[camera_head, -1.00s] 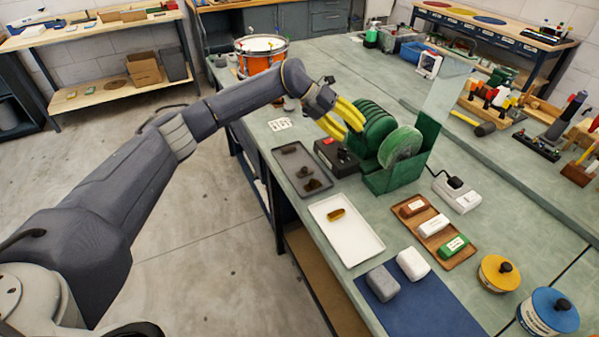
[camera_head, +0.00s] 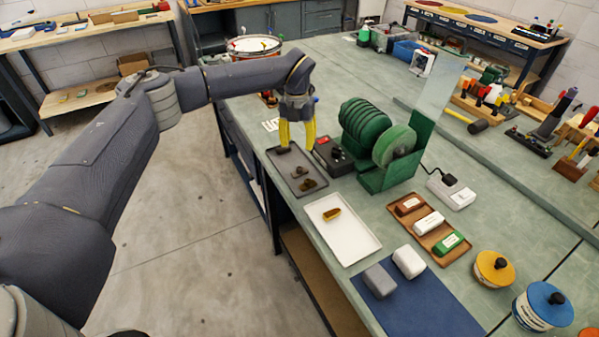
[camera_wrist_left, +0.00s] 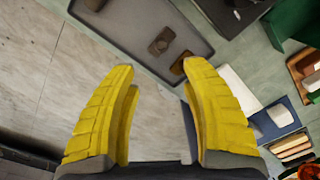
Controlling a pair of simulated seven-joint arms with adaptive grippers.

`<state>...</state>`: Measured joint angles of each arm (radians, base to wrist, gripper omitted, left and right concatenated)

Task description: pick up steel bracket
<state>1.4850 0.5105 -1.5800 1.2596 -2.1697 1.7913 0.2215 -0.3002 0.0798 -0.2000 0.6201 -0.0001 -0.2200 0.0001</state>
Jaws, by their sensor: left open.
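Dark small metal parts (camera_head: 307,184) lie in a grey tray (camera_head: 317,193) near the bench's left edge; I cannot tell which is the steel bracket. My left gripper (camera_head: 296,149), with yellow fingers, is open and empty. It points down over the far end of the grey tray, and the wrist view also shows its fingers apart (camera_wrist_left: 158,72). My right gripper is not in view.
A white tray (camera_head: 345,239) with a brass-coloured piece (camera_head: 332,213) lies nearer. A black control box (camera_head: 333,156) and a green buffing machine (camera_head: 385,150) stand right of the grey tray. A wooden tray (camera_head: 441,239) holds bars. The floor is left of the bench.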

